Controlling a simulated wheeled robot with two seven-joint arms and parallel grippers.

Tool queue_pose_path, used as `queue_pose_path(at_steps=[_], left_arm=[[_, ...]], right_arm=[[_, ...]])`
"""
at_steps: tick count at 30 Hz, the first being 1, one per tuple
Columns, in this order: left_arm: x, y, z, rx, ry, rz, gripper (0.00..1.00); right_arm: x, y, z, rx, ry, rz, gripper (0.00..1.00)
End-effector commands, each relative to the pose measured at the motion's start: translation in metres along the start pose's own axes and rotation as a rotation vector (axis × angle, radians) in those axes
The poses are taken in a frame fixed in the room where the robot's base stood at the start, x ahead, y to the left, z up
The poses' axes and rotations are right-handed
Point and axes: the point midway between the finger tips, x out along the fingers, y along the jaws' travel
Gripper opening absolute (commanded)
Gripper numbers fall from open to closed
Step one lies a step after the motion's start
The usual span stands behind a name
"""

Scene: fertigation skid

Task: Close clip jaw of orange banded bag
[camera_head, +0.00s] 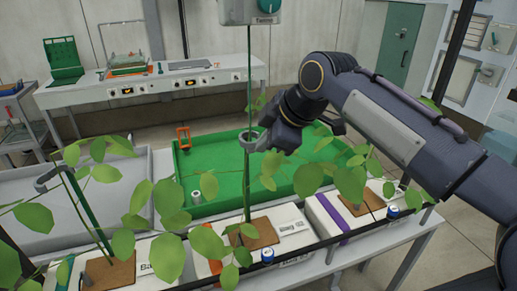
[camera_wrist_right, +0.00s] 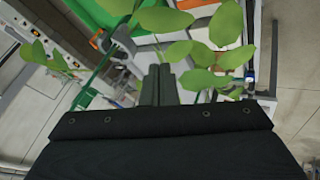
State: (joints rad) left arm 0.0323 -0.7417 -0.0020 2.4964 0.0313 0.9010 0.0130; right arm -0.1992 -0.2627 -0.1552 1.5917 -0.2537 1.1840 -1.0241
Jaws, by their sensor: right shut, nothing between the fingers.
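The orange banded bag (camera_head: 287,246) is the middle white bag on the near bench. Its orange band (camera_head: 204,266) is partly behind leaves. A plant and an upright green stake (camera_head: 248,95) rise from its brown block (camera_head: 252,233). A grey clip (camera_head: 248,137) sits at the stake, high above the bag; I cannot tell how far its jaw is open. My right gripper (camera_head: 268,141) is beside the clip, on its right; contact is unclear. In the right wrist view its dark fingers (camera_wrist_right: 158,82) are together and empty. My left gripper is not in view.
A purple banded bag (camera_head: 326,213) lies right of the orange one, another planted bag left. A second grey clip (camera_head: 48,180) is on the left stake. Leaves crowd the bags.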

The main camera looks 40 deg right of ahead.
Motion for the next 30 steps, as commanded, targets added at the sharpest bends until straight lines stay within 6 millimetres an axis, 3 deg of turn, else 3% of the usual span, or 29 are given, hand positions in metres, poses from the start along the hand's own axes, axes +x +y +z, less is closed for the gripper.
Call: queue_pose_path(at_steps=[6,10,30], left_arm=[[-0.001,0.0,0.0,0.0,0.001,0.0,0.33],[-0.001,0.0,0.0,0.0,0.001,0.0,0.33],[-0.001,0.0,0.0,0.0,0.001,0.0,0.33]], right_arm=[[-0.037,0.0,0.0,0.001,0.003,0.004,0.0],[-0.048,0.0,0.0,0.001,0.001,0.002,0.0],[-0.052,-0.001,0.001,0.005,0.0,0.0,0.0]])
